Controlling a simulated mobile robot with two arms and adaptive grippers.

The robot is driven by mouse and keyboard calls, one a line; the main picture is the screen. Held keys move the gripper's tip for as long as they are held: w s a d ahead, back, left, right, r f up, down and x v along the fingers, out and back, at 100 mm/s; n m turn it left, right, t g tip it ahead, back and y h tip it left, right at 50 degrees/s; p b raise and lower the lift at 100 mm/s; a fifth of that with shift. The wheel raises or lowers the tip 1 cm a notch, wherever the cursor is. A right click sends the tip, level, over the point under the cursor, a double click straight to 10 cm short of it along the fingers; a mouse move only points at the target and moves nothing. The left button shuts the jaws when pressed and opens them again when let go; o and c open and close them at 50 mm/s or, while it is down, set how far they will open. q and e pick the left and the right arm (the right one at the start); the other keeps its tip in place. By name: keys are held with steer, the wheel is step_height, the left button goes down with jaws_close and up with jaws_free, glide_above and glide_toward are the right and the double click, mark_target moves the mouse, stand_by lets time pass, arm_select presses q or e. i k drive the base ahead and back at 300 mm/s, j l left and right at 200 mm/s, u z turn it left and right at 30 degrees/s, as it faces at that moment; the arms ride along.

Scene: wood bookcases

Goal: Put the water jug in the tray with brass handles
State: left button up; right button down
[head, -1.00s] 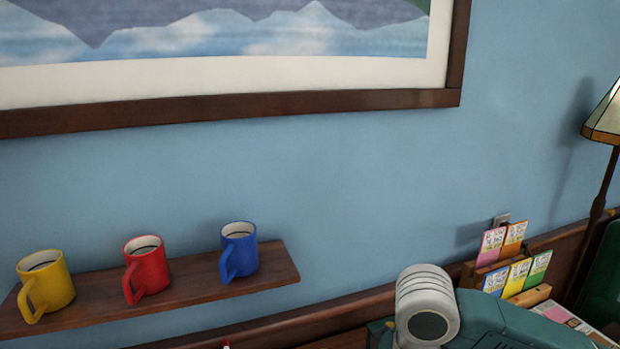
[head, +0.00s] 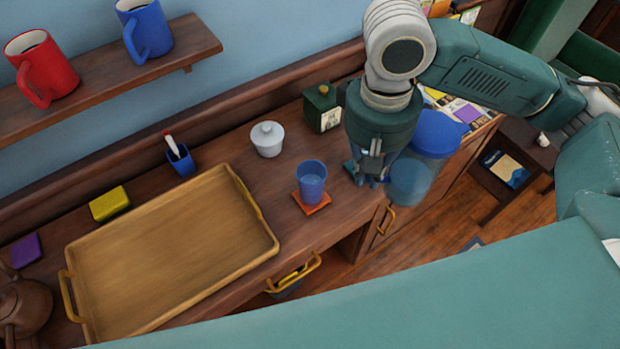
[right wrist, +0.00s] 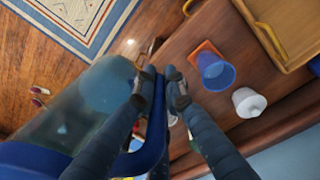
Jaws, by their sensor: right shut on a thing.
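The water jug (head: 436,136) has a blue lid and a see-through blue body. It is at the right end of the counter in the head view, overlapping the front edge. My right gripper (head: 368,176) points down just left of it and is shut on its blue handle, seen in the right wrist view (right wrist: 150,152). The jug body (right wrist: 85,100) fills the left of that view, with floor behind it. The wooden tray with brass handles (head: 175,250) lies empty on the counter to the left. My left gripper is not in view.
A blue cup (head: 311,184) on an orange coaster (head: 312,208) stands between jug and tray. Behind are a white lidded pot (head: 267,139), a green box (head: 321,110) and a blue pen cup (head: 181,161). A brown teapot (head: 22,308) stands left of the tray.

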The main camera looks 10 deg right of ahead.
mark_target(115, 287)
steer(key=k+j, duration=0.2)
steer(key=k+j+u, duration=0.2)
steer(key=u, duration=0.25)
steer(key=k+j+u, duration=0.3)
steer(key=u, duration=0.2)
steer(key=j+u, duration=0.1)
steer(key=u, duration=0.65)
